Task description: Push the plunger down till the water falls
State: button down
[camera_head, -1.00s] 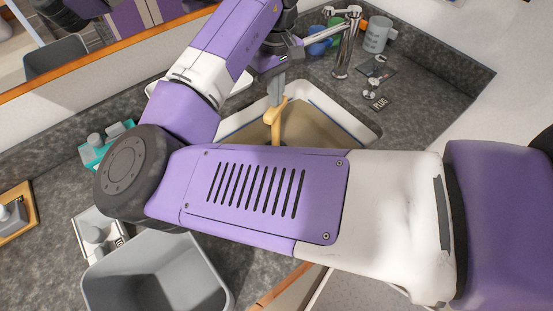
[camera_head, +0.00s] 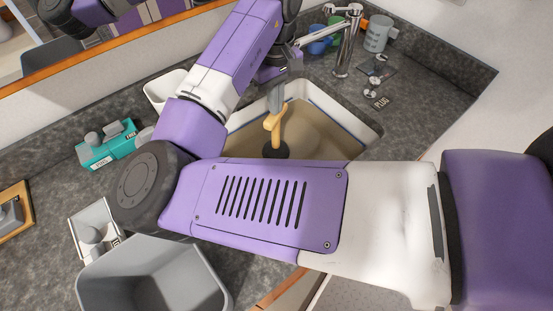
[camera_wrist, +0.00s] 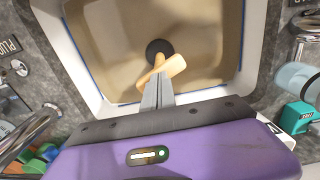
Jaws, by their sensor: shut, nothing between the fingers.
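The plunger has a yellow handle (camera_head: 275,119) with a crosspiece at its top and a dark cup (camera_head: 275,150). It stands in the sink (camera_head: 365,125), which holds murky brown water (camera_head: 322,135). In the wrist view the yellow handle (camera_wrist: 160,72) lies just beyond my fingertips and the dark cup (camera_wrist: 158,49) is below it. My gripper (camera_head: 277,97) is shut and empty, its fingertips at the top of the handle. It also shows in the wrist view (camera_wrist: 158,92). They look close to or touching the handle; contact is hard to tell.
A chrome faucet (camera_head: 347,38) and cups (camera_head: 377,33) stand behind the sink. A teal box (camera_head: 106,150) and a grey bin (camera_head: 150,279) are at left. My arm covers the sink's front.

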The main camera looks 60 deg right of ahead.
jog(key=shift+f, duration=0.5)
jog(key=shift+r, duration=0.25)
jog(key=shift+r+p, duration=2.4)
jog(key=shift+p, duration=0.2)
jog(key=shift+f, duration=0.15)
